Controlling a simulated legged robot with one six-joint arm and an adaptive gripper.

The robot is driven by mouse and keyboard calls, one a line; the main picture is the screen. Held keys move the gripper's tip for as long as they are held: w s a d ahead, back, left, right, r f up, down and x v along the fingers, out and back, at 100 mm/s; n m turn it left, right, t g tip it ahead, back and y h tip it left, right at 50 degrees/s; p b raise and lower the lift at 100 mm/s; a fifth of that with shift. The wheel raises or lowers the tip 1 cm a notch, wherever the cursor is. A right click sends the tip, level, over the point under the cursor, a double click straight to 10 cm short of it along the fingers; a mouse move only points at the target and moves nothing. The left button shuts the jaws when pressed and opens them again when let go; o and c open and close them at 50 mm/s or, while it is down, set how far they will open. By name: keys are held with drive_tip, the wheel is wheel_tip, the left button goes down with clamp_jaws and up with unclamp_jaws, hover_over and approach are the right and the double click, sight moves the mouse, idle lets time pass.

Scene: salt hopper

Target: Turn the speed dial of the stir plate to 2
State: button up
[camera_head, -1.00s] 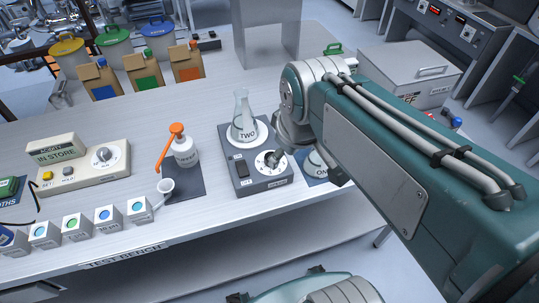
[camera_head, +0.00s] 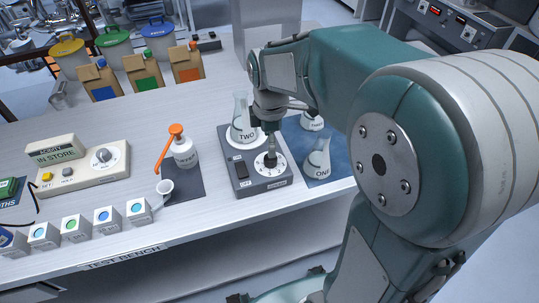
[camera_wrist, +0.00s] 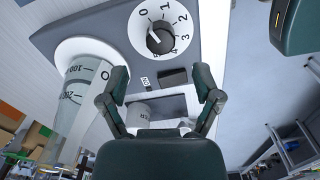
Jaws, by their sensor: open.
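The grey stir plate (camera_head: 248,185) stands on the bench and also shows in the wrist view (camera_wrist: 95,30). Its white speed dial (camera_head: 262,167) has a dark knob; in the wrist view the dial (camera_wrist: 142,17) shows numbers from 0 to 5 around the knob (camera_wrist: 160,38). A pale mark is on the knob, but I cannot tell its exact reading. My gripper (camera_head: 270,140) points down over the dial in the head view. In the wrist view my gripper (camera_wrist: 160,85) is open with nothing between its fingers, and the knob lies beyond the fingertips.
Flask TWO (camera_head: 243,125) stands on the plate close to my gripper; a flask also shows in the wrist view (camera_wrist: 75,90). Flask ONE (camera_head: 318,165) stands on a blue mat to the right.

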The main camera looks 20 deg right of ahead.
sight(271, 160)
wheel_tip(271, 160, down, 6)
drive_tip(key=shift+r, duration=0.1)
clamp_jaws()
